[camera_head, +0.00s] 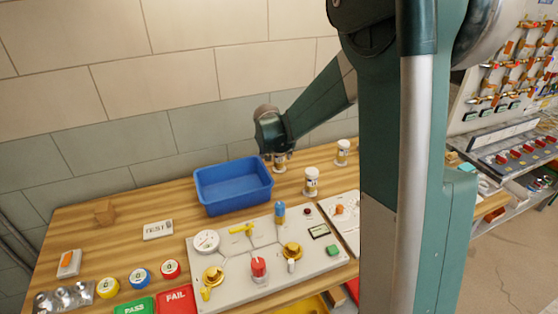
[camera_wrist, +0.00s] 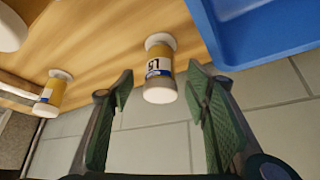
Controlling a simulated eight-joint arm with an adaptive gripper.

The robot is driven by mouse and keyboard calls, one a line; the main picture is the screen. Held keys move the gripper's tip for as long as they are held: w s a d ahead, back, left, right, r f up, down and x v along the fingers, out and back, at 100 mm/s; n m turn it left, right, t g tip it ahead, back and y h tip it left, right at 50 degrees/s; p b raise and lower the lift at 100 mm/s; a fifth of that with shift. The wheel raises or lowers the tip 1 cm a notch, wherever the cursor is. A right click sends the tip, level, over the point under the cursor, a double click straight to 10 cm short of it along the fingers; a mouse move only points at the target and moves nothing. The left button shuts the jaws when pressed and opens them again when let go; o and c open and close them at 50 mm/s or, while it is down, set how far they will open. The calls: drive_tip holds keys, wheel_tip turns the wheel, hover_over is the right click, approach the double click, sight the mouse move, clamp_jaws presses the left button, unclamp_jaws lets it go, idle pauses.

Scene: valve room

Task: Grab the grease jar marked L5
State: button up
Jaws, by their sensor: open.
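Three grease jars with white lids and amber bodies stand on the wooden bench right of the blue bin. In the wrist view, one jar (camera_wrist: 160,72) is between my gripper's (camera_wrist: 159,82) spread fingers, with gaps on both sides. Its label looks turned over, like "91"; I cannot read it surely. In the head view this jar (camera_head: 279,163) is partly hidden under my gripper. A second jar (camera_head: 342,152) stands farther right, also at left in the wrist view (camera_wrist: 53,93). A third jar (camera_head: 311,181) stands nearer the front. Their markings are unreadable.
The blue bin (camera_head: 234,186) is close left of the gripper. A valve panel (camera_head: 262,255) with knobs and a gauge lies in front. The tiled wall (camera_head: 200,70) is behind. Bare wood surrounds the jars.

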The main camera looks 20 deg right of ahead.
sight(279, 157)
drive_tip(key=shift+b+x, duration=0.65)
drive_tip(key=shift+x, duration=1.95)
drive_tip(key=shift+w, duration=0.1)
drive_tip(key=shift+c, duration=0.3)
drive_tip(key=c, duration=1)
